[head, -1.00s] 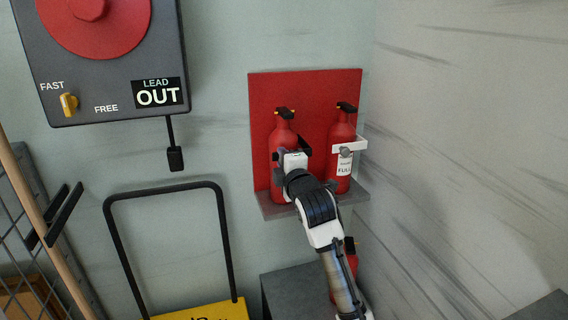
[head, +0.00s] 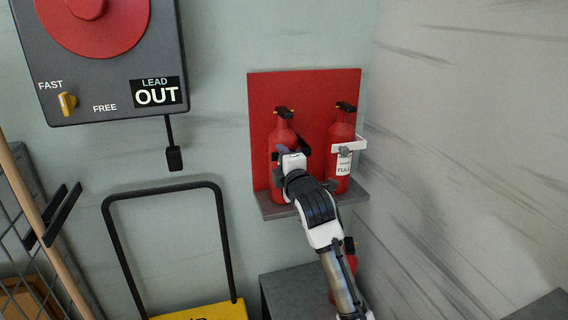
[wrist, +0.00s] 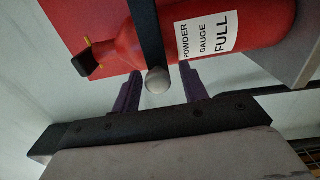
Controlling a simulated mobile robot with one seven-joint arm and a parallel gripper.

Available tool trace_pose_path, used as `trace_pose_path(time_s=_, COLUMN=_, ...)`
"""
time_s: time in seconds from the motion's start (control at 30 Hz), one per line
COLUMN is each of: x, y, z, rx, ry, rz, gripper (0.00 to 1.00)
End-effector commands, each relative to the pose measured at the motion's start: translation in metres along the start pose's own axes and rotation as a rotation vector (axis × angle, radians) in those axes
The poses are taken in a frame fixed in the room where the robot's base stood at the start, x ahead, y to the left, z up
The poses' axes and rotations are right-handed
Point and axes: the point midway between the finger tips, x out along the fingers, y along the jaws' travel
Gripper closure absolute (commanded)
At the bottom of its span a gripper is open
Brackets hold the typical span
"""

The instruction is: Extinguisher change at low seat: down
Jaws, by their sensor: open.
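Two red extinguishers stand upright side by side on a shelf (head: 271,210) against a red board (head: 313,88). My gripper (wrist: 161,72) is open in front of the left extinguisher (head: 283,133) and partly hides it in the head view. In the wrist view this extinguisher (wrist: 272,22) has a FULL label and a black band (wrist: 148,35) across it, ending in a round grey knob (wrist: 157,80). The knob lies between my fingers; contact cannot be told. The right extinguisher (head: 341,133) has a white band (head: 352,144) across it and a FULL label.
A third red extinguisher (head: 351,262) shows low down, partly behind my arm, beside a grey box (head: 285,287). A black-handled yellow cart (head: 205,311) and a wire rack (head: 25,225) stand left. A panel (head: 165,45) hangs above. A pale wall (head: 470,150) bounds the right.

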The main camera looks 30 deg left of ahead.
Motion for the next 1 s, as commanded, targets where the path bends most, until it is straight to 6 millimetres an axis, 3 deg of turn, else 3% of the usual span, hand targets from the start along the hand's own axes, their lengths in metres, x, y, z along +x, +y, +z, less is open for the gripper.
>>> trace_pose_path(time_s=0.17, x=-0.013, y=0.0, z=0.001, rx=0.001, ry=-0.002, rz=0.002, gripper=0.57)
trace_pose_path(time_s=0.5, x=-0.088, y=-0.001, z=0.001, rx=0.0, ry=-0.002, rz=0.003, gripper=0.57)
trace_pose_path(time_s=0.7, x=-0.123, y=-0.001, z=0.001, rx=0.0, ry=-0.002, rz=0.002, gripper=0.57)
trace_pose_path(time_s=1.0, x=-0.139, y=0.0, z=0.0, rx=0.0, ry=0.0, rz=0.0, gripper=0.57)
